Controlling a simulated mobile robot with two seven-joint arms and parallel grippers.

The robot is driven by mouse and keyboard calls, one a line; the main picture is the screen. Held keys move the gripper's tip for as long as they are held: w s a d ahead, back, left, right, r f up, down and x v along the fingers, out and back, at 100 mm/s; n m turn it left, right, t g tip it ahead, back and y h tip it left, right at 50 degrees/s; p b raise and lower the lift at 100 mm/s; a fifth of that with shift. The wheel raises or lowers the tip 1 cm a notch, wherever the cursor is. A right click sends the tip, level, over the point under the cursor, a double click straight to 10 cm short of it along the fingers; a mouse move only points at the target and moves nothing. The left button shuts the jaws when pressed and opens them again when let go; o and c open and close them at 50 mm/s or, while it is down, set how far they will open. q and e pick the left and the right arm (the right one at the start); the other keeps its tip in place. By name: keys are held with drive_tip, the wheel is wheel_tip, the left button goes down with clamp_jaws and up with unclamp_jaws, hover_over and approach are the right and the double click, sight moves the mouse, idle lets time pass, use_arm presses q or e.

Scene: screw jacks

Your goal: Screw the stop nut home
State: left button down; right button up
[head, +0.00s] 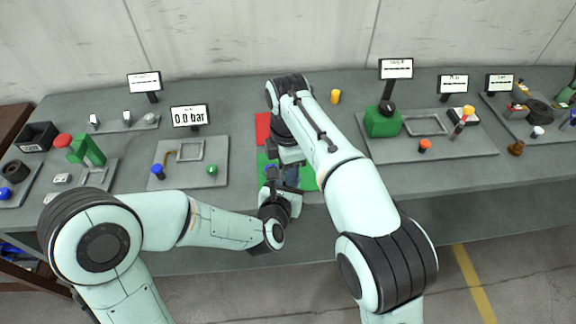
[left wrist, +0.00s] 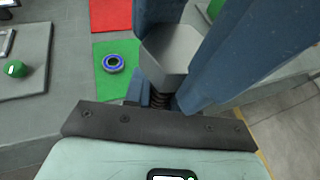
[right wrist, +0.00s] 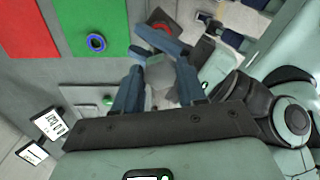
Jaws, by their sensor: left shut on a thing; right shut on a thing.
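My left gripper (head: 274,184) and my right gripper (head: 288,170) meet over the front of the green mat. In the left wrist view a grey hexagonal piece (left wrist: 172,54) sits between blue fingers, with a dark threaded screw (left wrist: 159,100) below it. My left gripper is shut on this piece.
The green mat (left wrist: 108,88) lies in front of a red mat (head: 263,128). To the left is a grey tray (head: 195,180) with a blue knob and a green knob. To the right, a larger tray (head: 450,148) holds a green block (head: 382,123). A yellow cylinder (head: 335,96) stands behind.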

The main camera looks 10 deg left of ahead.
drive_tip(key=o, duration=1.2)
drive_tip(key=shift+c, duration=0.2)
drive_tip(key=shift+r, duration=2.3)
drive_tip(key=shift+c, duration=0.4)
drive_tip(key=r+n, duration=0.1)
drive_tip(key=n, duration=0.2)
drive_tip(key=shift+w+a+r, duration=0.1)
drive_tip(key=shift+r, duration=0.25)
drive_tip(key=r+n, duration=0.1)
drive_tip(key=n, duration=0.2)
drive_tip(key=shift+r+n, duration=0.3)
drive_tip(key=shift+r, duration=0.05)
